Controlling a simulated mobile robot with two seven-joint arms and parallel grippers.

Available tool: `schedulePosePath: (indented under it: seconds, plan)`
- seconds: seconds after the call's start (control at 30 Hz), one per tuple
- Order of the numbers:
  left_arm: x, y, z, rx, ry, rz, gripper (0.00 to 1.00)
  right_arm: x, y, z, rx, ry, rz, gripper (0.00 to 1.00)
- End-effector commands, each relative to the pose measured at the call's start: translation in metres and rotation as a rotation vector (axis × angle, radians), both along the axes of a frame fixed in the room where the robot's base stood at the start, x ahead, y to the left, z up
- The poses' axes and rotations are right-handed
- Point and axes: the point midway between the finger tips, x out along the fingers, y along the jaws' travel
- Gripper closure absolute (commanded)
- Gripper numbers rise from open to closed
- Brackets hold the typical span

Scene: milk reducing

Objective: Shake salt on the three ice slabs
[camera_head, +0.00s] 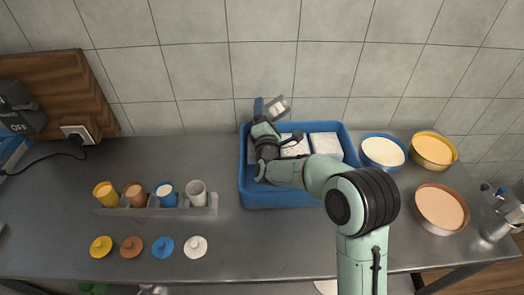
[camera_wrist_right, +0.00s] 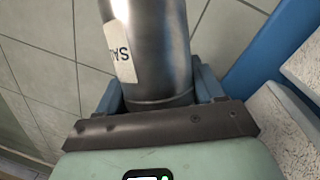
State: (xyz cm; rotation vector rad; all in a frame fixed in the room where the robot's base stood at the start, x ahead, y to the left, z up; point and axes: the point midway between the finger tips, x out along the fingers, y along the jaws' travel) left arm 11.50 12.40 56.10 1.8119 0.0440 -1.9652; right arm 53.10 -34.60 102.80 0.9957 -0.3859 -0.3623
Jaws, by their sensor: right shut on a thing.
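The salt shaker (camera_head: 277,107) is a grey metal cylinder with a white label. It is tilted above the back left of the blue tray (camera_head: 262,201). My right gripper (camera_head: 267,115) is shut on it; in the wrist view its two fingers (camera_wrist_right: 158,97) clasp the metal shaker (camera_wrist_right: 158,45), whose label shows "SA". White ice slabs lie in the tray: one at the right (camera_head: 325,146) shows clearly, and a middle one (camera_head: 295,147) is partly covered by my gripper. My arm hides the tray's left part, so a third slab is not clear. My left gripper is not in view.
Round tubs with blue (camera_head: 382,151), yellow (camera_head: 433,150) and brown (camera_head: 441,207) rims stand right of the tray. A rack (camera_head: 140,211) with several cups is at the left, with coloured lids in front. The tiled wall rises close behind the tray.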

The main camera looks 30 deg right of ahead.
Motion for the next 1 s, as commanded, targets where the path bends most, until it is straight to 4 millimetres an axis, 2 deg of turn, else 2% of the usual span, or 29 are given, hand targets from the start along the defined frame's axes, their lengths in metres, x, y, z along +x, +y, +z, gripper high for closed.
schedulePosePath:
  seconds: [0.27,1.0]
  plan:
    - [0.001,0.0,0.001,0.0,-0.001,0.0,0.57,-0.001,-0.002,0.003,-0.001,-0.004,-0.001,0.72]
    - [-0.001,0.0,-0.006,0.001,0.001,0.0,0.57,-0.016,-0.032,0.003,-0.002,-0.004,-0.001,0.72]
